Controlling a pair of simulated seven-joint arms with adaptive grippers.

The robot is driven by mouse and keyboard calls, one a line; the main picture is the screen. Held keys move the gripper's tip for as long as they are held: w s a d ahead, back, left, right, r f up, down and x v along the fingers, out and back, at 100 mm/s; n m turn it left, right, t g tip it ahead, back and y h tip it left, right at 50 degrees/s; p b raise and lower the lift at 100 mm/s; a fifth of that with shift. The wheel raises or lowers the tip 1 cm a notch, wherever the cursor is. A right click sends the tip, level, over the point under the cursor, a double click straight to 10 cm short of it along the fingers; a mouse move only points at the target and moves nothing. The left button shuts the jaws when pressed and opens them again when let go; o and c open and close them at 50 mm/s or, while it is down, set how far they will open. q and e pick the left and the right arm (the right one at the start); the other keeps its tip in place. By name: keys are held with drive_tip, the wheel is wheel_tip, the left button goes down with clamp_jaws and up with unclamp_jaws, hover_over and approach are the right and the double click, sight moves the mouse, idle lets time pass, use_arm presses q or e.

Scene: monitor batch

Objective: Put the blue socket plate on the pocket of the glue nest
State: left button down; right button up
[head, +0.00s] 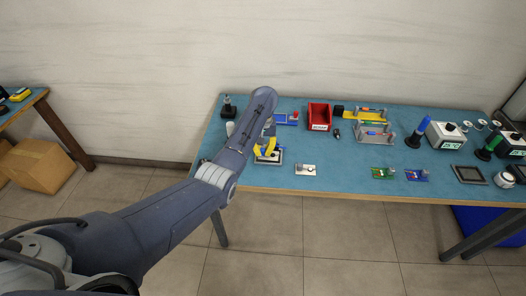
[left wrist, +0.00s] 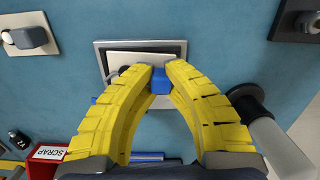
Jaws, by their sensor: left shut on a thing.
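My left gripper (head: 267,147) has yellow fingers and reaches down near the left end of the blue table. In the left wrist view the fingertips (left wrist: 161,79) are shut on a small blue block, which looks like part of the blue socket plate (left wrist: 161,84). Most of the held piece is hidden by the fingers. Directly below is a grey-rimmed, cream-faced fixture, likely the glue nest (left wrist: 140,43); it also shows in the head view (head: 268,160). I cannot tell whether the held piece touches it. My right gripper is not in view.
A red SCRAP bin (head: 319,117) and a blue tray (head: 286,119) stand behind. A pale plate with a knob (head: 305,169) lies right of the nest. A dark and white cylinder (left wrist: 262,115) stands close beside the fingers. Green and blue boards (head: 400,174) lie farther right.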

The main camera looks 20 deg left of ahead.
use_arm(q)
drive_tip(key=shift+f, duration=0.15)
drive_tip(key=c, duration=1.5)
unclamp_jaws()
drive_tip(key=shift+o, duration=0.2)
drive_tip(key=r, duration=0.6)
drive_tip(key=w+r, duration=0.1)
drive_tip(key=r, duration=0.2)
drive_tip(key=shift+r, duration=0.35)
drive_tip(key=shift+a+r, duration=0.1)
drive_tip(key=shift+r, duration=1.05)
drive_tip(key=o, duration=1.5)
drive_tip(key=shift+c, duration=0.2)
drive_tip(key=shift+w+r, duration=0.1)
drive_tip(key=shift+r, duration=0.05)
